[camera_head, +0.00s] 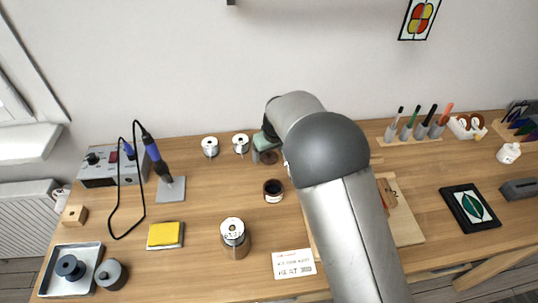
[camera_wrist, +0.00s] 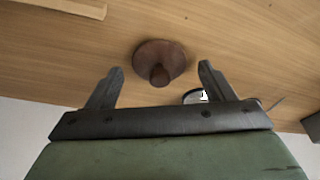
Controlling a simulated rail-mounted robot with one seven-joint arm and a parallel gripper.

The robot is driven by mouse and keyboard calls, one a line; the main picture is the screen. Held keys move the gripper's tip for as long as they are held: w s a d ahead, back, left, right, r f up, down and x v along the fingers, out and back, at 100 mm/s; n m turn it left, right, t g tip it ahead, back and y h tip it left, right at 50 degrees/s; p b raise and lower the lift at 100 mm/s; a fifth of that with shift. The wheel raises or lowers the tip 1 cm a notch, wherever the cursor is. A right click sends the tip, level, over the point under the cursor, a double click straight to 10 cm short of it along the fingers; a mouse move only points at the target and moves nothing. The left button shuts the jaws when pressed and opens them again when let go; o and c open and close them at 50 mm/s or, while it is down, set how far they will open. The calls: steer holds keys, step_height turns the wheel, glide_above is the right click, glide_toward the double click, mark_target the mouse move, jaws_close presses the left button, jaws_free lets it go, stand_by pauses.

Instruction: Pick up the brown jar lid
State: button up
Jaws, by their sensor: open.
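The brown jar lid (camera_wrist: 160,62) lies flat on the wooden table, with a round knob on top. In the wrist view it sits just beyond and between my gripper (camera_wrist: 159,70), whose two dark fingers are spread apart with nothing held. The knob lies about midway between the fingertips, and neither finger appears to touch it. In the head view the lid (camera_head: 269,158) is a small brown disc near the back of the table, beside the gripper end and partly hidden by my arm. A dark open jar (camera_head: 273,191) with a pale label stands in front of it.
Two white-topped spools (camera_head: 210,147) stand left of the lid. A larger metal spool (camera_head: 234,238) is nearer the front. A soldering station (camera_head: 112,165) with cable is at left. A wooden board (camera_head: 405,225) lies right of my arm.

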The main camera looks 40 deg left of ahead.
steer(key=shift+f, duration=0.2)
steer(key=c, duration=1.1)
steer(key=shift+o, duration=0.2)
